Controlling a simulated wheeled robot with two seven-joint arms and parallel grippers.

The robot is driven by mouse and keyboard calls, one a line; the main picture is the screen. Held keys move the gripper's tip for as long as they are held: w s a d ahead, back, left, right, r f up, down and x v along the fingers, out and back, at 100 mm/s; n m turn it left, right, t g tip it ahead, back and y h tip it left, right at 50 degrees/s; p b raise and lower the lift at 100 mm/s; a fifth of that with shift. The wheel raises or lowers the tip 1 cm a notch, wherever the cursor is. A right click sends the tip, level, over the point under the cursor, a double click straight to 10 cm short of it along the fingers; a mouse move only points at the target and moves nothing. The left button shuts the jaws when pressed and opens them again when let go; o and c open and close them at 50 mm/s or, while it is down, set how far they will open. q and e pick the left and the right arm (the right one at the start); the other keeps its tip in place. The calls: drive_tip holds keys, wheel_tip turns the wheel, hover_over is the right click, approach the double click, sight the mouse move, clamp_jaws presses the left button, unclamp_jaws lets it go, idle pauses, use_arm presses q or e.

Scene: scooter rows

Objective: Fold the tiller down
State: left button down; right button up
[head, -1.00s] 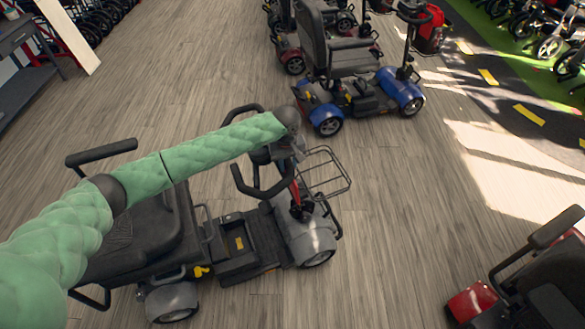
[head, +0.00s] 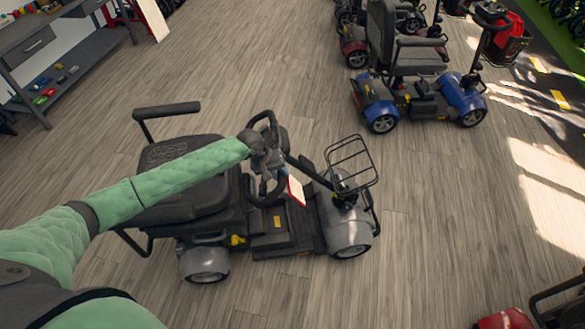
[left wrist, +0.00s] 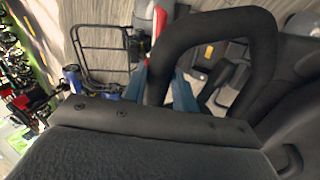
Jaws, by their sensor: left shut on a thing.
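The grey scooter (head: 348,232) stands in the middle of the head view, its front to the right. Its tiller (head: 308,170) leans back over the deck, with the black loop handles (head: 269,119) near the front of the seat (head: 185,185). My left gripper (head: 268,178) is at the tiller head, shut on the tiller; the exact contact is partly hidden. In the left wrist view, blue fingers (left wrist: 178,95) show behind a black handle loop (left wrist: 225,25), close above a dark padded seat surface (left wrist: 130,150). My right gripper is not in view.
A wire basket (head: 352,165) is at the scooter's front. A blue scooter (head: 470,100) stands at the back right, and a red one (head: 505,319) at the bottom right. A workbench (head: 40,50) is at the upper left. Wooden floor is clear around the scooter.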

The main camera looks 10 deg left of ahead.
use_arm(q)
drive_tip(key=shift+s+a+f+h, duration=0.15)
drive_tip(key=shift+s+a+f, duration=0.05)
drive_tip(key=shift+a+f, duration=0.25)
drive_tip(key=shift+s+a+f+h, duration=0.15)
drive_tip(key=shift+a+f, duration=0.2)
drive_tip(key=shift+a, duration=0.15)
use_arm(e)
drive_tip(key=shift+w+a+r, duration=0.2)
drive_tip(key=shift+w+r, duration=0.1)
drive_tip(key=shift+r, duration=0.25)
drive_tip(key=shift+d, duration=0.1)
use_arm(q)
drive_tip(key=c, duration=1.1)
unclamp_jaws()
drive_tip(key=shift+r, duration=0.1)
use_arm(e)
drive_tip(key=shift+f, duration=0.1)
use_arm(q)
drive_tip(key=shift+b+v, duration=1.5)
drive_tip(key=shift+v, duration=2.3)
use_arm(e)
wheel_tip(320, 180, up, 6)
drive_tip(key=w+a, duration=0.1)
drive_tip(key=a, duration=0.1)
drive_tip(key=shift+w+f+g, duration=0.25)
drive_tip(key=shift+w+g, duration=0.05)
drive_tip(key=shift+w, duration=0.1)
